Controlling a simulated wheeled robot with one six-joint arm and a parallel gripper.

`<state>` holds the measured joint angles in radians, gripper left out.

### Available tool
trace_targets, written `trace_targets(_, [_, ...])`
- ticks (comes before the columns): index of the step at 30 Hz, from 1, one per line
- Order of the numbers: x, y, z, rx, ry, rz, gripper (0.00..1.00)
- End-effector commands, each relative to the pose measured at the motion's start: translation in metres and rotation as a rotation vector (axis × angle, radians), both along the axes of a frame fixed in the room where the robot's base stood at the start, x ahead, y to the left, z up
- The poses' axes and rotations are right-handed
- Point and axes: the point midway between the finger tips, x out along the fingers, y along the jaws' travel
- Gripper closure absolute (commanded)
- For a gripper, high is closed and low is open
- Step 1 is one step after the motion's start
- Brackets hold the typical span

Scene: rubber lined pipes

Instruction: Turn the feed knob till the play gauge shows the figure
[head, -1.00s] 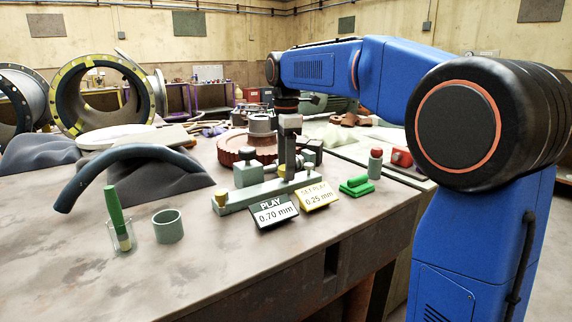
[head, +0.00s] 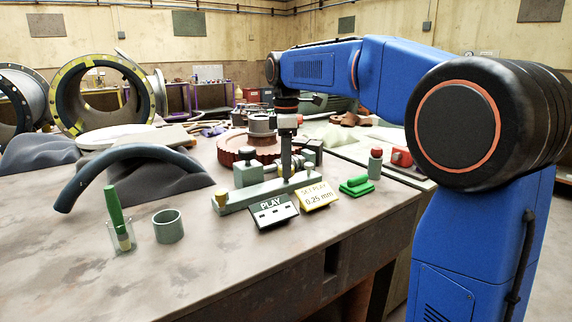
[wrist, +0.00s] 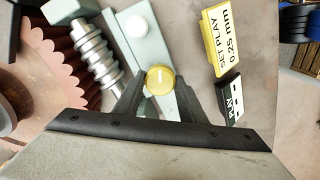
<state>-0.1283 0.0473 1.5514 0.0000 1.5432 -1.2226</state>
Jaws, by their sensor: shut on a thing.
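The feed knob (wrist: 160,79) is a round yellow knob with a pale line on its top. It sits between the two fingers of my gripper (wrist: 161,92), which are shut on it; in the head view my gripper (head: 287,170) points straight down and mostly hides this knob. The play gauge (head: 272,212) is a dark panel marked PLAY, and its window shows dashes instead of a number. It also shows at the right in the wrist view (wrist: 233,100). The yellow SET PLAY card (head: 317,195) beside it reads 0.25 mm.
The knob belongs to a grey-green fixture (head: 247,196) with a shaft. A red toothed wheel (head: 236,147) lies behind it. A cup (head: 168,227) stands left.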

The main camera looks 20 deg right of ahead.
Motion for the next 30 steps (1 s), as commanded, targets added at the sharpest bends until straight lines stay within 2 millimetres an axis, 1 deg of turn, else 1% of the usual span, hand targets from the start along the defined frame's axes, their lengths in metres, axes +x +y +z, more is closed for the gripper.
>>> trace_targets(30, [0.0011, -0.0007, 0.0006, 0.000, -0.001, -0.960, 0.85])
